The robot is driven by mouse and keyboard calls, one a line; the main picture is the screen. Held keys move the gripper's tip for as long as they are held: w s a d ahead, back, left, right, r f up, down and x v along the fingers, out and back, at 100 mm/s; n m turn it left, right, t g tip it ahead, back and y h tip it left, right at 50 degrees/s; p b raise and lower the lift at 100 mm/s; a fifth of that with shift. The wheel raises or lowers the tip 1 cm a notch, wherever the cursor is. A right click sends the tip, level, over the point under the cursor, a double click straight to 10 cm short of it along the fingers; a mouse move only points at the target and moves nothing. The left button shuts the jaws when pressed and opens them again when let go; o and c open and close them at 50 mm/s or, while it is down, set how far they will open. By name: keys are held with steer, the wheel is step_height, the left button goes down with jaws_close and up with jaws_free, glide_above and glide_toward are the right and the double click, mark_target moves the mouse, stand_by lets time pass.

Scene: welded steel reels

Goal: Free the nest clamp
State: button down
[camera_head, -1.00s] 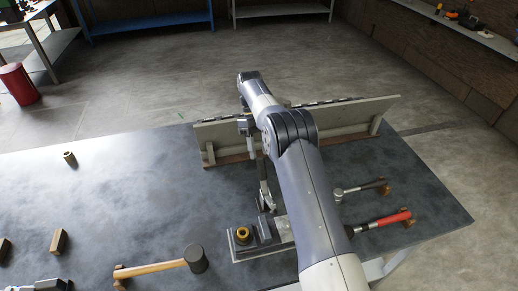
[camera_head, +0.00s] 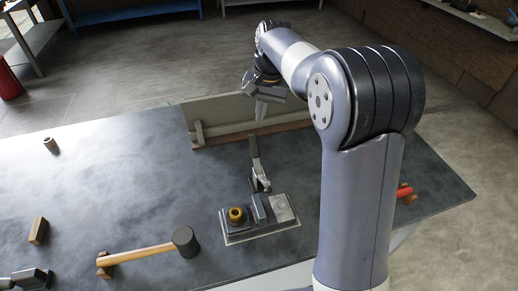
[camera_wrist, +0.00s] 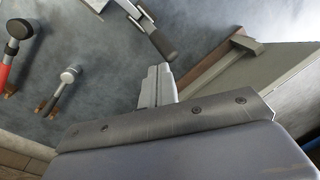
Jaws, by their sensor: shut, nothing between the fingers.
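The nest clamp (camera_head: 261,183) is a steel toggle clamp at the back of a small fixture plate (camera_head: 270,230). Its dark-gripped handle (camera_head: 255,150) points away toward the back of the table. A brass-coloured ring (camera_head: 236,214) and an upright grey block (camera_head: 258,209) stand on the plate. My gripper (camera_head: 261,112) is shut and empty, apart from the handle and beyond its far end in the head view. In the wrist view my closed fingers (camera_wrist: 157,83) lie below the handle (camera_wrist: 157,38). Whether the clamp grips anything cannot be told.
A long panel (camera_head: 222,118) stands along the back edge behind the clamp. A black-headed mallet (camera_head: 185,241) lies at front left. A red-handled tool (camera_head: 404,191) is partly hidden by my arm. The table's left middle is mostly clear.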

steer(key=s+d+m+t+y+b, duration=0.1)
steer(key=s+d+m+t+b, duration=0.3)
steer(key=s+m, duration=0.5)
steer(key=t, duration=0.1)
glide_toward(256, 147)
step_height(256, 147, down, 4)
steer(key=shift+w+a+f+m, duration=0.3)
steer(key=shift+w+a+m, duration=0.1)
steer(key=shift+w, duration=0.2)
steer(key=shift+w+a+f, duration=0.3)
steer(key=shift+w+f, duration=0.1)
steer(key=shift+w, duration=0.25)
